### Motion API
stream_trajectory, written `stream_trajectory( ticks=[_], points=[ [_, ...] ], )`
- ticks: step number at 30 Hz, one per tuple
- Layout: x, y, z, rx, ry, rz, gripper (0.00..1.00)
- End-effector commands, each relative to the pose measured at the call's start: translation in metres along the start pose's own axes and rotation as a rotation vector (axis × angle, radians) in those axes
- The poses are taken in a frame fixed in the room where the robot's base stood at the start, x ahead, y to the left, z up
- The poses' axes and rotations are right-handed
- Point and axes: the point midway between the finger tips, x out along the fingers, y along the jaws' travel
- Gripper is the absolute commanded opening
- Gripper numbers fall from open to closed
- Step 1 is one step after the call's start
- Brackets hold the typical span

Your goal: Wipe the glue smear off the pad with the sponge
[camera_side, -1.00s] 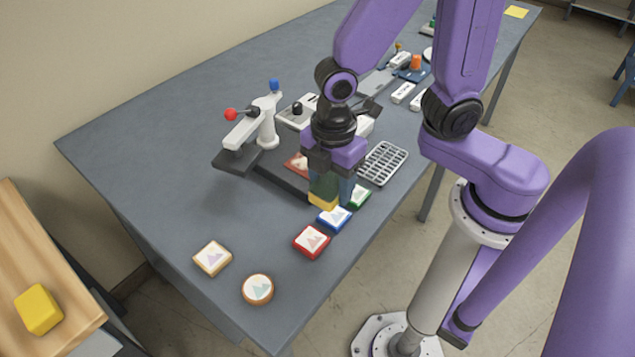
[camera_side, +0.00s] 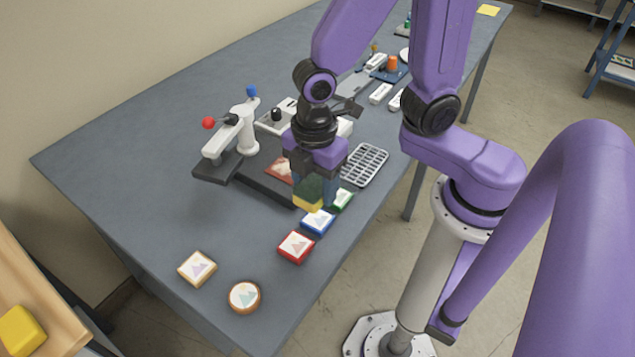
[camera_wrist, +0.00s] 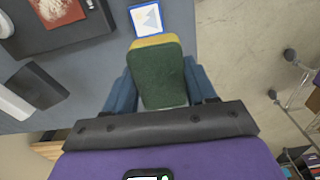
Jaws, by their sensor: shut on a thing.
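My gripper (camera_side: 312,180) is shut on a sponge with a green face and a yellow layer (camera_side: 307,199). In the wrist view the sponge (camera_wrist: 158,75) sits between the blue fingers of my gripper (camera_wrist: 160,88). The sponge is over the front part of the table, close to the blue-framed tile; I cannot tell if it touches anything. A reddish pad (camera_side: 280,169) with pale marks lies on the dark base of the press, partly behind my gripper. It also shows at the upper left of the wrist view (camera_wrist: 55,10). I cannot clearly make out the glue smear among the marks.
Blue (camera_side: 318,222), red (camera_side: 296,247) and green (camera_side: 343,199) tiles lie near the table's front edge, with a grey grid (camera_side: 364,165) to the right. A press with a red-knobbed lever (camera_side: 232,135) stands left.

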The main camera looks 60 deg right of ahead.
Motion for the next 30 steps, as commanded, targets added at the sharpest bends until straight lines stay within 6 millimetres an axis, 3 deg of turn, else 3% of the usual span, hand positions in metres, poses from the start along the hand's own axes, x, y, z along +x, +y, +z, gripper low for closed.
stream_trajectory(
  ticks=[8, 18, 24, 30],
  points=[
    [0.003, 0.056, 0.009, 0.277, -0.001, -0.001, 0.32],
    [0.009, 0.130, 0.048, 0.647, -0.001, -0.001, 0.32],
    [0.012, 0.148, 0.063, 0.744, -0.001, 0.000, 0.32],
    [0.018, 0.150, 0.065, 0.760, -0.001, -0.001, 0.32]
  ],
)
